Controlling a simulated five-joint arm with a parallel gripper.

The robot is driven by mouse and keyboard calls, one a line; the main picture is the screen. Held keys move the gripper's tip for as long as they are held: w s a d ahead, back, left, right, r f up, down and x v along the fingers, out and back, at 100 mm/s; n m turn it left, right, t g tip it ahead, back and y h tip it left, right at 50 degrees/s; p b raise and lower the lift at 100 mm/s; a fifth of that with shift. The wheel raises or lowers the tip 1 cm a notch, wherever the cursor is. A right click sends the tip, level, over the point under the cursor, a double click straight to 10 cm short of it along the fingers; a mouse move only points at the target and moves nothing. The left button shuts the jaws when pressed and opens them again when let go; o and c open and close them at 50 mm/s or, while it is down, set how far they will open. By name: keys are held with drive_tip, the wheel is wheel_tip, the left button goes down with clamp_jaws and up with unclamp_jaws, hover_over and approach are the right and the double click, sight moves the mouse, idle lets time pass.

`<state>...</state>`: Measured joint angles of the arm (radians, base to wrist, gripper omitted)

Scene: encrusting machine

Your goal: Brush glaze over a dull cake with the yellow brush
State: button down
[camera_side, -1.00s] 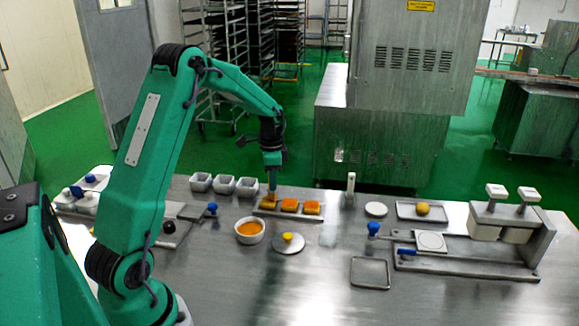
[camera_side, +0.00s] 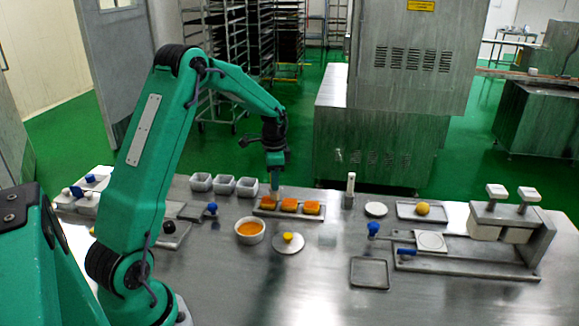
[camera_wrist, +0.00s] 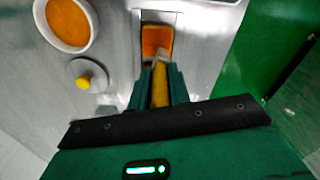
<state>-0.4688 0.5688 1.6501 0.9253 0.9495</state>
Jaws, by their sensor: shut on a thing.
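My gripper (camera_side: 275,183) is shut on the yellow brush (camera_wrist: 160,88), held above the left end of the cake tray (camera_side: 284,215). The brush's pale tip points at an orange cake (camera_wrist: 157,42) in the wrist view; I cannot tell if it touches. In the side view a left cake (camera_side: 268,203), a middle cake (camera_side: 289,204) and a right cake (camera_side: 311,208) lie in a row on the tray. All look orange; a difference in shine is too small to tell. A white bowl of orange glaze (camera_side: 250,229) stands in front of the tray.
A grey disc with a yellow knob (camera_side: 288,243) lies right of the bowl. Several small white cups (camera_side: 223,185) stand behind left. A press (camera_side: 510,225) stands at the right, and an empty square tray (camera_side: 370,273) in front. The front middle table is clear.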

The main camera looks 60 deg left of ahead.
drive_tip(key=shift+w+d, duration=0.45)
drive_tip(key=shift+d, duration=0.15)
drive_tip(key=shift+s+d, duration=0.3)
drive_tip(key=shift+s, duration=0.05)
drive_tip(key=shift+s+a, duration=2.15)
drive_tip(key=shift+w+d, duration=2)
drive_tip(key=shift+w+d+r, duration=0.1)
drive_tip(key=shift+w+d, duration=0.1)
wheel_tip(320, 180, up, 8)
drive_tip(key=shift+s, duration=0.1)
